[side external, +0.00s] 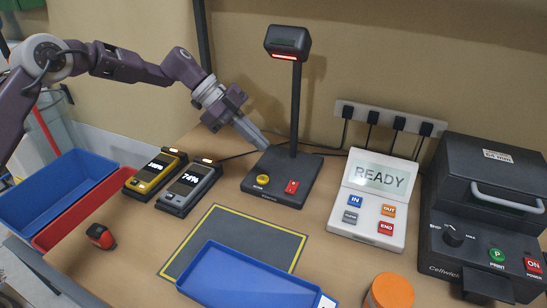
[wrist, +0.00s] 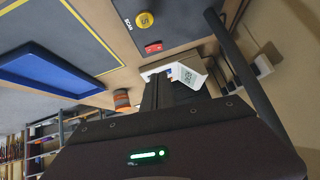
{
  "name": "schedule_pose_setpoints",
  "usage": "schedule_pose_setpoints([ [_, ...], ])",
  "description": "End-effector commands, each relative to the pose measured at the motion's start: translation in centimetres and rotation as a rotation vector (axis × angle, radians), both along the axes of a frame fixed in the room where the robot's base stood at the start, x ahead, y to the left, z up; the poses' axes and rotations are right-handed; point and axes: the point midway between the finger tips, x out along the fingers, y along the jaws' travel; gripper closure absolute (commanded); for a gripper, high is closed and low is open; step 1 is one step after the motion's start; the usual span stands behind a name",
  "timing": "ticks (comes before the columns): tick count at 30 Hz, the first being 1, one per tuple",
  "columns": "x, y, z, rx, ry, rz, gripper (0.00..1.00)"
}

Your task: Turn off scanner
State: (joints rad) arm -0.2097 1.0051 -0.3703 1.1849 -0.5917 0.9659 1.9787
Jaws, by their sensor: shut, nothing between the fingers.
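The scanner has a dark base (side external: 262,190) with a round yellow button (side external: 263,180) and a red rocker switch (side external: 291,187). Its post carries a black head (side external: 287,42) with a red strip glowing along the lower edge. My gripper (side external: 264,147) is shut and empty, with its fingertips near the back left of the base, left of the post; contact cannot be told. In the wrist view, the yellow button (wrist: 145,20) marked SCAN and the red switch (wrist: 153,48) lie beyond the tips of my shut fingers (wrist: 157,80). The switch's position is too small to tell.
A white terminal (side external: 370,205) reading READY and a black printer (side external: 480,220) stand right. Two handheld devices (side external: 187,188) sit in cradles at left. A blue tray (side external: 240,275) lies on the mat (side external: 212,226) in front. An orange-lidded jar (side external: 390,290) stands at the front edge.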

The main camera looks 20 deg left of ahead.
Motion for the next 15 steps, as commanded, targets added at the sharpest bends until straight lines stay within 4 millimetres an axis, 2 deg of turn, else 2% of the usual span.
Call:
schedule_pose_setpoints([
  [5,-0.07,1.19,1.16,0.001,-0.002,0.002,1.00],
  [15,-0.11,1.22,1.19,0.003,0.003,0.005,1.00],
])
